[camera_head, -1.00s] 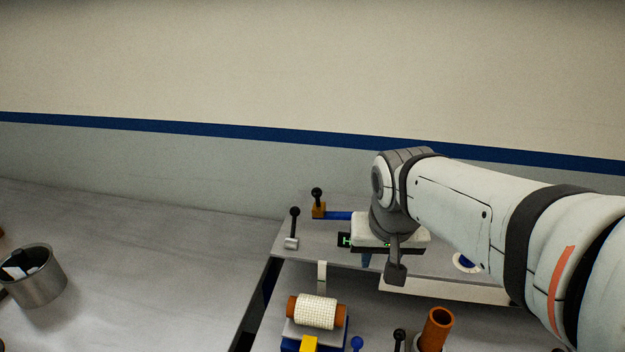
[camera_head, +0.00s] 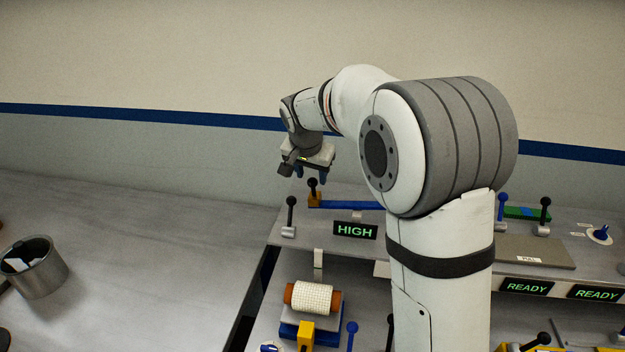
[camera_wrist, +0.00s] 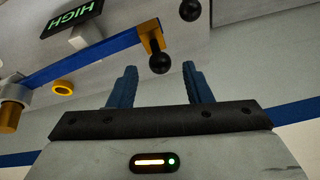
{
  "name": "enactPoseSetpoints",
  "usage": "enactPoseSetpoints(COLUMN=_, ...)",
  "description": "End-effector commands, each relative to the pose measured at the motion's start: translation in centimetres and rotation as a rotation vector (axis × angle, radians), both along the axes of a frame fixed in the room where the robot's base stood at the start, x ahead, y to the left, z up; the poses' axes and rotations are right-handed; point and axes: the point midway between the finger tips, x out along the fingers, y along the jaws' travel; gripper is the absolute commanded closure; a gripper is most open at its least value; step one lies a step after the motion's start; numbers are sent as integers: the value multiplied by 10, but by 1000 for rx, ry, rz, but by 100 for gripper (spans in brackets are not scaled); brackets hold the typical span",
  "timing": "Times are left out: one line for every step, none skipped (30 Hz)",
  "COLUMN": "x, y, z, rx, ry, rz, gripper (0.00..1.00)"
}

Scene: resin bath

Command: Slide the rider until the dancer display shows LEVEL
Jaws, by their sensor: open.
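The dancer display (camera_head: 356,231) reads HIGH in green letters; it also shows at the upper left of the wrist view (camera_wrist: 72,17). Behind it lies a blue bar (camera_head: 345,205). An orange block with a black ball knob, which looks like the rider (camera_head: 315,199), sits at the bar's left end. My gripper (camera_head: 311,177) is open and empty, above and behind that block. In the wrist view the black knob (camera_wrist: 160,63) appears between my two blue fingers, apart from them. My arm hides the bar's right part in the head view.
A black-knobbed lever (camera_head: 290,215) stands left of the display. A roll of white mesh (camera_head: 312,297) lies in front. READY displays (camera_head: 527,287) are at the right. A metal pot (camera_head: 35,270) stands at far left; the bench between is clear.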

Motion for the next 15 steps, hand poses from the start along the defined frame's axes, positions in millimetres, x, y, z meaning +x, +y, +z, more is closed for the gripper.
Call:
enactPoseSetpoints(x=3, y=-1, z=-7, rx=-2, ry=5, rz=-1, gripper=55)
enactPoseSetpoints(x=5, y=-2, z=-11, rx=-2, ry=4, rz=0, gripper=55)
enactPoseSetpoints(x=6, y=-3, z=-17, rx=-1, ry=5, rz=0, gripper=55)
enactPoseSetpoints(x=8, y=-3, z=-21, rx=-2, ry=4, rz=0, gripper=55)
enactPoseSetpoints(x=10, y=-4, z=-24, rx=-2, ry=4, rz=0, gripper=55)
enactPoseSetpoints(x=11, y=-4, z=-28, rx=-2, ry=3, rz=0, gripper=55)
enactPoseSetpoints(x=13, y=-4, z=-31, rx=-1, ry=3, rz=0, gripper=55)
enactPoseSetpoints(x=13, y=-4, z=-33, rx=-1, ry=3, rz=0, gripper=55)
enactPoseSetpoints(x=14, y=-4, z=-36, rx=-1, ry=3, rz=0, gripper=55)
enactPoseSetpoints(x=15, y=-5, z=-37, rx=-2, ry=2, rz=0, gripper=55)
enactPoseSetpoints(x=15, y=-5, z=-38, rx=-1, ry=1, rz=1, gripper=55)
enactPoseSetpoints(x=16, y=-5, z=-39, rx=0, ry=0, rz=1, gripper=55)
enactPoseSetpoints(x=16, y=-5, z=-39, rx=0, ry=0, rz=1, gripper=55)
enactPoseSetpoints(x=16, y=-5, z=-40, rx=0, ry=0, rz=1, gripper=55)
enactPoseSetpoints(x=16, y=-5, z=-40, rx=0, ry=0, rz=1, gripper=55)
